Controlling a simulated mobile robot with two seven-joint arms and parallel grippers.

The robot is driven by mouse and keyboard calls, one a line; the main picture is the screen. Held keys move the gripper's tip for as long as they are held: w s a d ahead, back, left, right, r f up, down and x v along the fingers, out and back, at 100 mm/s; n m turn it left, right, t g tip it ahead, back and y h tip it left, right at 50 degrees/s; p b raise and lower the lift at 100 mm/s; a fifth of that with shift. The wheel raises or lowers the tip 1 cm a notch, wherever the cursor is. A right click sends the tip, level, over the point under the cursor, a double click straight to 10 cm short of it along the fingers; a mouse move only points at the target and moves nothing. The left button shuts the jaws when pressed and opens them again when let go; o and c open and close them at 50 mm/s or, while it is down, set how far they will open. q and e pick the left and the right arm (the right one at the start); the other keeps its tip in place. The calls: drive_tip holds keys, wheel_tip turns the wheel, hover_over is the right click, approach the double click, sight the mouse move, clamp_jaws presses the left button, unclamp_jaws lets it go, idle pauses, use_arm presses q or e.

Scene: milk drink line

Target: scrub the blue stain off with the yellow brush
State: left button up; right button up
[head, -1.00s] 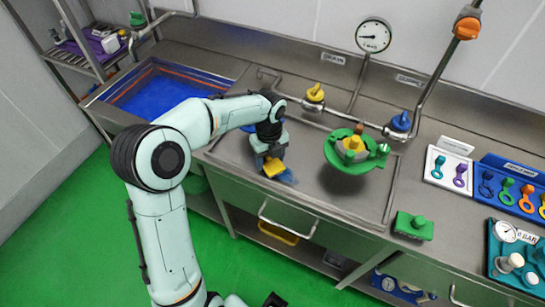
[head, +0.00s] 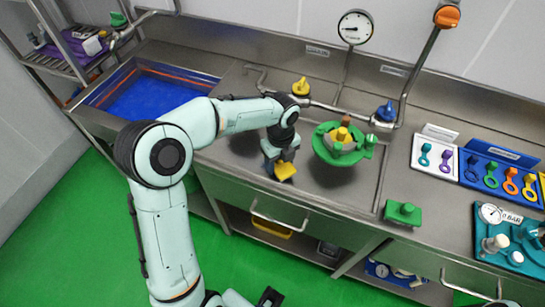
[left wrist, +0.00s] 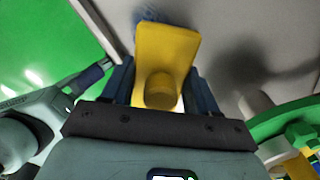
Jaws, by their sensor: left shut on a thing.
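My left gripper (head: 280,158) is shut on the yellow brush (head: 285,171) and holds it low at the steel worktop, left of the round green fitting. The brush also shows in the left wrist view (left wrist: 165,55), between the dark finger pads. A small patch of the blue stain (left wrist: 148,14) shows just past the brush's far edge in the left wrist view. The rest of it is hidden under or behind the brush. A dark tip at the bottom of the head view seems to be my right gripper (head: 270,297), and its jaws are unclear.
The round green fitting (head: 343,143) stands close right of the brush. A yellow knob (head: 300,86) and a blue knob (head: 385,112) sit on the pipe behind. A blue-bottomed sink (head: 150,98) lies left. A green block (head: 403,212) is near the front edge.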

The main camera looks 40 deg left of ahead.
sight(293, 167)
use_arm(q)
drive_tip(key=shift+w+d+f, duration=0.1)
drive_tip(key=shift+w+d, duration=0.15)
drive_tip(key=shift+d, duration=0.75)
drive_tip(key=shift+w+d, duration=0.2)
drive_tip(key=shift+d, duration=0.8)
use_arm(e)
drive_tip(key=shift+w+r, duration=0.1)
drive_tip(key=shift+r, duration=0.15)
use_arm(q)
wheel_tip(293, 167, up, 5)
drive_tip(key=p, duration=0.3)
drive_tip(key=shift+w+f, duration=0.15)
drive_tip(key=shift+f, duration=0.05)
drive_tip(key=shift+r+p, duration=0.75)
use_arm(e)
drive_tip(key=w+r, duration=0.3)
drive_tip(key=r, duration=0.2)
drive_tip(key=shift+w, duration=0.2)
